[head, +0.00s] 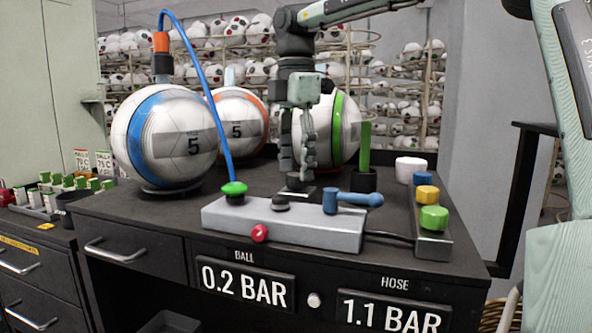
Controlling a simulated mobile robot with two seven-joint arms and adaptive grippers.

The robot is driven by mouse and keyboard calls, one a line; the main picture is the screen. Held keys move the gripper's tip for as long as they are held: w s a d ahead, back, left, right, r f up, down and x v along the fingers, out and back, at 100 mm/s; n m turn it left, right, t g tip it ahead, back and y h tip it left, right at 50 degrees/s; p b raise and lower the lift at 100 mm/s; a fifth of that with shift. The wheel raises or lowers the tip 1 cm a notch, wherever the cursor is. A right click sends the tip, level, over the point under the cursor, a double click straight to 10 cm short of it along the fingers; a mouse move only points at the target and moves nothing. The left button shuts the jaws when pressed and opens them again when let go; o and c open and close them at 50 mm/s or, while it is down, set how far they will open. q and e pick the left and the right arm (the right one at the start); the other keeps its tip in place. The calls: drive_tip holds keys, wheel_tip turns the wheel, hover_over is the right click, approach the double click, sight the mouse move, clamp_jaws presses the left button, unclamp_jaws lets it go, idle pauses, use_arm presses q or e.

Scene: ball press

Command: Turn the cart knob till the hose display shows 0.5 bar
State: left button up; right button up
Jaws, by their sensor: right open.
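The hose display (393,313) on the cart (150,205) front reads 1.1 BAR. The ball display (244,286) to its left reads 0.2 BAR. A small round pale knob (314,299) sits on the cart front between the two displays. A black knob (281,203) sits on top of the grey valve box (225,216); I cannot tell for sure which one is the cart knob. My right gripper (298,165) points down, open and empty, behind the valve box and well above the pale knob. My left gripper is out of view.
A blue hose (213,105) runs from the blue-banded ball (150,150) to a green fitting (233,189) on the valve box. A blue lever (350,199) and red button (260,232) are on the box. Coloured buttons (434,217) stand at right. Two more balls stand behind.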

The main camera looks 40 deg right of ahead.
drive_tip(key=shift+f, duration=0.6)
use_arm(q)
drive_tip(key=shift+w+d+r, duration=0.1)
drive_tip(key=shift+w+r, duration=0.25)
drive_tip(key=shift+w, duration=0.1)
use_arm(e)
drive_tip(key=c, duration=1.1)
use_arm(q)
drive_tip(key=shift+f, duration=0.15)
use_arm(e)
drive_tip(key=shift+c, duration=0.2)
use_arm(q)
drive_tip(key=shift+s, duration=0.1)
use_arm(e)
drive_tip(key=shift+n, duration=0.3)
